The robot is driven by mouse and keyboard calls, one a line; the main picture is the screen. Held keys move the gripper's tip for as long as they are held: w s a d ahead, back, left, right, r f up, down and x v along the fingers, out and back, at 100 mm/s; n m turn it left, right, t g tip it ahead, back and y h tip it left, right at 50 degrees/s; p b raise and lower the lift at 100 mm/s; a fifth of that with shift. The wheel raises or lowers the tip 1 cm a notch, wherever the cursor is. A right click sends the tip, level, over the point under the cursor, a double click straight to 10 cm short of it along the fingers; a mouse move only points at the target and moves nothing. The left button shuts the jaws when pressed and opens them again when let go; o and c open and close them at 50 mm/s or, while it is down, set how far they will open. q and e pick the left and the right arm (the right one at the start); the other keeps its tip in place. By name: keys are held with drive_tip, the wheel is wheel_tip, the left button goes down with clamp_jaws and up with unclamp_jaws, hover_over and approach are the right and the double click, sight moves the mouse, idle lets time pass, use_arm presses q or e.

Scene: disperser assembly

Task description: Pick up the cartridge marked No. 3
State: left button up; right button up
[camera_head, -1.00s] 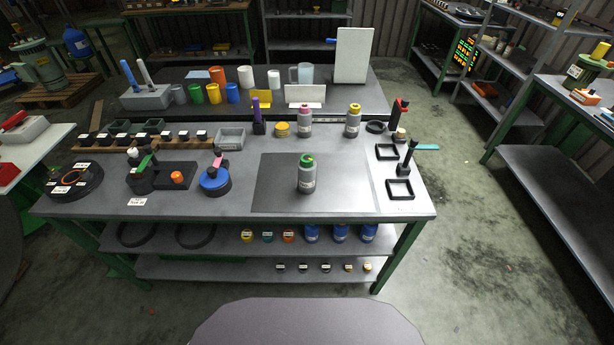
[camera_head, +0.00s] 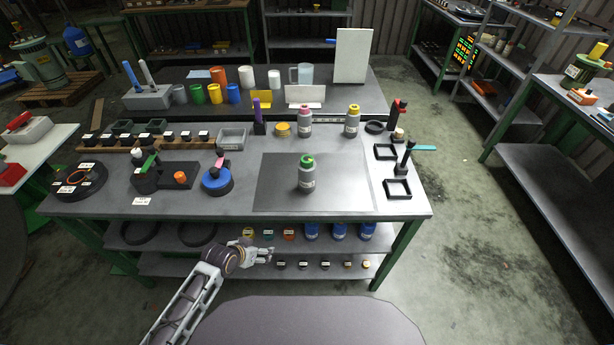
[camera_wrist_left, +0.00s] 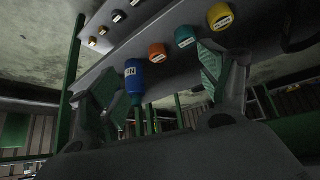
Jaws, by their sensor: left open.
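No marking reading No. 3 is legible, so I cannot tell which item is that cartridge. On the upper under-table shelf, labelled containers stand in a row: a yellow one (camera_head: 248,233), a teal one (camera_head: 268,234), an orange one (camera_head: 289,235) and blue bottles (camera_head: 311,231). Smaller labelled pieces (camera_head: 303,265) line the lower shelf. My left gripper (camera_head: 268,254) is at the front of these shelves, open and empty. In the left wrist view its fingers (camera_wrist_left: 160,90) spread apart, with a blue bottle (camera_wrist_left: 134,80) and an orange container (camera_wrist_left: 158,53) seen beyond. My right gripper is not in view.
The tabletop (camera_head: 260,200) above bears a grey bottle with a green cap (camera_head: 307,175), more bottles and black square frames. Green table legs (camera_head: 394,250) bound the shelves. Black rings (camera_head: 138,233) lie on the upper shelf at the left.

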use_arm(q)
drive_tip(key=d+r+m+t+h, duration=0.1)
drive_tip(key=d+r, duration=0.2)
drive_tip(key=r, duration=0.5)
drive_tip(key=d+r+m+h, duration=0.1)
drive_tip(key=d+r, duration=0.2)
drive_tip(key=r, duration=0.5)
drive_tip(key=m+t+h+p, duration=0.1)
drive_tip(key=m+t+h, duration=0.1)
drive_tip(key=m+h, duration=0.15)
approach(301, 178)
drive_tip(key=shift+a+n+h, duration=0.25)
drive_tip(key=shift+a+n, duration=0.05)
drive_tip(key=shift+n, duration=0.15)
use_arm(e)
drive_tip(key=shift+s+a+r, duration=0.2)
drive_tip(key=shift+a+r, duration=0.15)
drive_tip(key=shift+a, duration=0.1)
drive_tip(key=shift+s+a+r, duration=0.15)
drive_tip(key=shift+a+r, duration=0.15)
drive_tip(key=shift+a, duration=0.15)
use_arm(q)
drive_tip(key=shift+w, duration=0.1)
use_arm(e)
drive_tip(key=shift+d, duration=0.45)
